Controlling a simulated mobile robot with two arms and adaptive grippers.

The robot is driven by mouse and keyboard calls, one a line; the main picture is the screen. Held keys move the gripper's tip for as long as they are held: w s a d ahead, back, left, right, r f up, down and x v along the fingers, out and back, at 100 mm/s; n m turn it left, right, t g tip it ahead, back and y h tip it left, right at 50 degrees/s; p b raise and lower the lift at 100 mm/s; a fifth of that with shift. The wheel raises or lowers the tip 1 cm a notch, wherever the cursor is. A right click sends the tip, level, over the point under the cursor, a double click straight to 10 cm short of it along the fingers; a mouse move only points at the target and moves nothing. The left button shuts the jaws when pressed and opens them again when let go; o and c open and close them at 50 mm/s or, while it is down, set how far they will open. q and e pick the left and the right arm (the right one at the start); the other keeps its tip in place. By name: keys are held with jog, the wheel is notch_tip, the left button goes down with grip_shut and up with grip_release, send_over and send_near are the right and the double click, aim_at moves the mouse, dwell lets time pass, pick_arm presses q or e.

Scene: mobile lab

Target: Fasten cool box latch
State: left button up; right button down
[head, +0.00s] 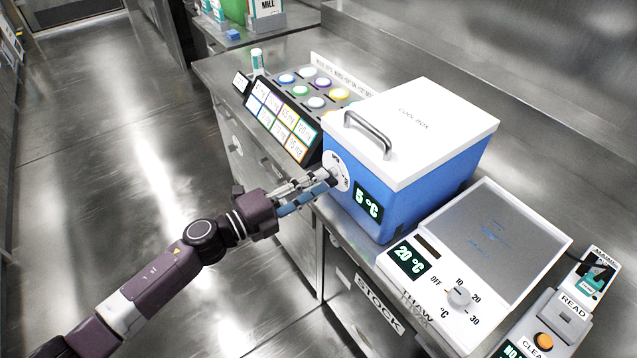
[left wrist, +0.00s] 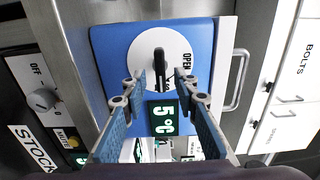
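The cool box (head: 400,190) is a blue box with a white lid (head: 420,125) lying flat on top. Its front shows a "5 °C" display (head: 368,203) and a white round latch plate (head: 341,168), partly covered by my gripper. In the left wrist view the latch is a black lever (left wrist: 159,63) on the white disc (left wrist: 140,52), beside the word OPEN (left wrist: 188,64). The lever lies up and down in that picture. My left gripper (head: 332,178) is at the latch; its open fingers (left wrist: 160,82) stand either side of the lever, with gaps visible. My right gripper is not in view.
The thaw plate device (head: 500,245) with its dial stands close to the right of the box. A rack of colored caps (head: 318,88) and a panel of labels (head: 283,120) stand to its left. A reader (head: 550,325) is at the lower right. The floor in front is clear.

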pick_arm(q)
jog(key=v, duration=1.1)
jog(key=w+a+f+n+t+y, duration=0.25)
jog(key=a+f+n, duration=0.2)
jog(key=f, duration=0.35)
jog(key=w+a+f+n+t+y, duration=0.1)
jog(key=a+f+n+y, duration=0.35)
jog(key=f, duration=0.35)
jog(key=s+a+f+n+g+y, duration=0.1)
jog(key=s+a+f+n+y, duration=0.15)
jog(key=f, duration=0.45)
jog(key=s+a+f+n+g+y, duration=0.1)
jog(key=s+a+f+n, duration=0.25)
jog(key=f, duration=0.35)
jog(key=s+a+f+n+g+y, duration=0.2)
jog(key=s+f+n, duration=0.15)
jog(key=f, duration=0.35)
jog(key=s+f+n+g+y, duration=0.2)
jog(key=s+f+n+g, duration=0.2)
jog(key=s+f, duration=1)
jog(key=s+d+f+n+g, duration=0.2)
jog(key=s+f, duration=0.1)
jog(key=s, duration=0.9)
jog(key=s+d+f+n+g, duration=0.2)
jog(key=s+f+g, duration=0.1)
jog(key=s, duration=0.9)
